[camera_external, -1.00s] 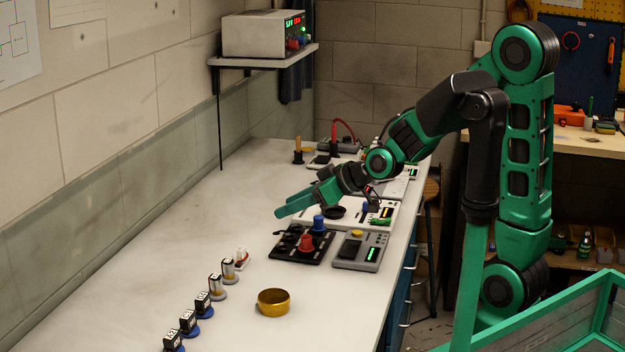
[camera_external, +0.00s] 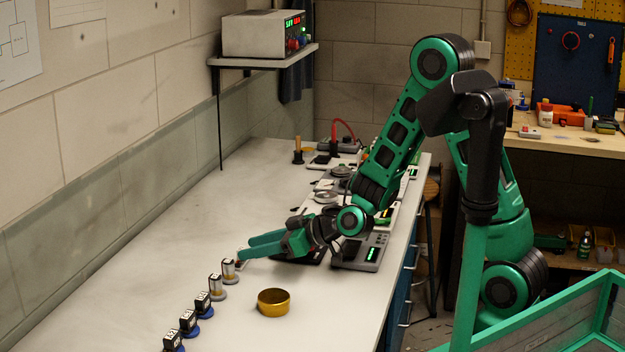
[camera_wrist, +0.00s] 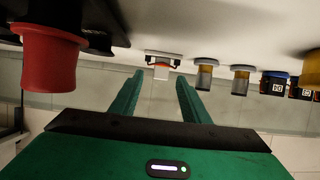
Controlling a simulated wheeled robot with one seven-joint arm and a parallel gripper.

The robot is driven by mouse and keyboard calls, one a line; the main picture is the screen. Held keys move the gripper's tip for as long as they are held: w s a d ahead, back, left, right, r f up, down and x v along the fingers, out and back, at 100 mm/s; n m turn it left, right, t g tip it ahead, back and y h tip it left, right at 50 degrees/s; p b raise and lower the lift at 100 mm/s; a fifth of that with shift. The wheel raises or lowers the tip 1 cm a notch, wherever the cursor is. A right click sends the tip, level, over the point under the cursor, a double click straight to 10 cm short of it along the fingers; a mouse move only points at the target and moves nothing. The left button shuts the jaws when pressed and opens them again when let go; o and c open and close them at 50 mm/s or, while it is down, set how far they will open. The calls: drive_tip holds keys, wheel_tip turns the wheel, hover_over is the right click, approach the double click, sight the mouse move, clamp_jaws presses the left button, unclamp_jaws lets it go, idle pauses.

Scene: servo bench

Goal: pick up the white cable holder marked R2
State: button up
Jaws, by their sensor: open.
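A small white piece with a red part (camera_wrist: 163,60) shows straight ahead between my fingers in the wrist view. No R2 mark is legible on it, so I cannot confirm that it is the named holder. In the external view my fingertips mostly cover that spot at the far end of a row of holders. My gripper (camera_external: 245,248) is open and empty, low over the bench, its fingers pointing left. In the wrist view the fingers stand either side of the white piece, apparently short of it.
Two light-based holders (camera_external: 218,287) and several blue-based holders with black blocks (camera_external: 203,303) run toward the camera. A brass ring (camera_external: 273,302) stands on the bench near them. A red knob (camera_wrist: 50,55) is close at left in the wrist view. The bench's left side is clear.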

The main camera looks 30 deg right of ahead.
sight(241, 248)
drive_tip(key=x, duration=0.4)
drive_tip(key=shift+w+a+f, duration=0.1)
clamp_jaws()
